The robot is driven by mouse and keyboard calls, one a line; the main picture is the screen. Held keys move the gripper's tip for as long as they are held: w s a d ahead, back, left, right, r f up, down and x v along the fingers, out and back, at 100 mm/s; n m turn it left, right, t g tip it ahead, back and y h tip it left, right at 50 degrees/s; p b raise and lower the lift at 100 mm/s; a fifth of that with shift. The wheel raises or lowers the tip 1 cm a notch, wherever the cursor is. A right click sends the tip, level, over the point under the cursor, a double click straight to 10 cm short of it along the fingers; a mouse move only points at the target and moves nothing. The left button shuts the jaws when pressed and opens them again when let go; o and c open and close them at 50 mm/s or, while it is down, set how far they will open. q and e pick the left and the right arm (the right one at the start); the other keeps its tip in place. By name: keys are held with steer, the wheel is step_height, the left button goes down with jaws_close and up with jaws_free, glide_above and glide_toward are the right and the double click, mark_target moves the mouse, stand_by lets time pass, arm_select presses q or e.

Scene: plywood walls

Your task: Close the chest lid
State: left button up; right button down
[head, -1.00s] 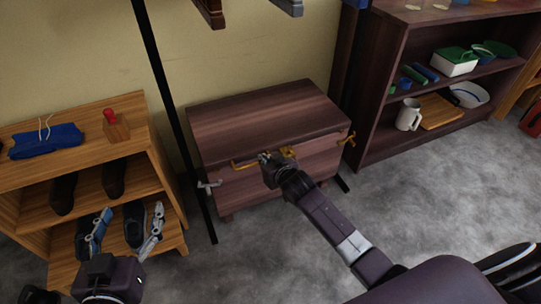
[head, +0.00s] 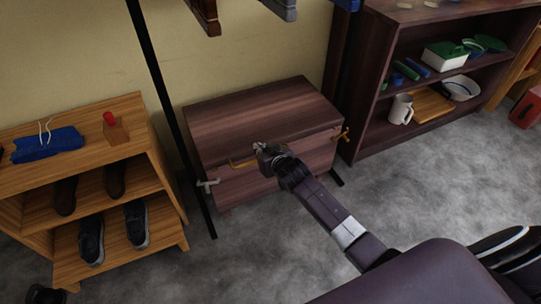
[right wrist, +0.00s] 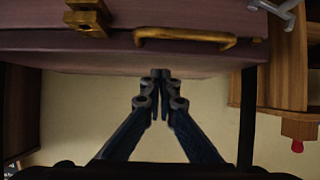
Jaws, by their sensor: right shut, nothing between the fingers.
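The brown wooden chest (head: 262,180) stands against the wall in the head view. Its lid (head: 262,113) lies down flat over the body, and I see no clear gap. A gold handle (head: 242,163) is on its front; it also shows in the right wrist view (right wrist: 185,37), beside a gold latch (right wrist: 88,18). My right gripper (head: 264,149) is at the front upper edge of the chest, shut and empty. In the right wrist view its fingertips (right wrist: 160,74) are together at the lid's edge; contact cannot be told. My left gripper is out of view.
A wooden shoe rack (head: 150,150) stands left, with shoes and a blue cloth (head: 47,144). A black post (head: 170,110) rises beside the chest. A dark shelf unit (head: 375,55) stands right, holding a white mug (head: 400,109). The grey floor (head: 240,255) in front is clear.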

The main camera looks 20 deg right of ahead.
arm_select(q)
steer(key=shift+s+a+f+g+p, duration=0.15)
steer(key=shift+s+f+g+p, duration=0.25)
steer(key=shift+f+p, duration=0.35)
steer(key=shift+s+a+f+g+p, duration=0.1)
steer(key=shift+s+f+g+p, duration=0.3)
steer(key=shift+p, duration=0.45)
arm_select(e)
steer(key=v, duration=1)
steer(key=shift+f, duration=0.15)
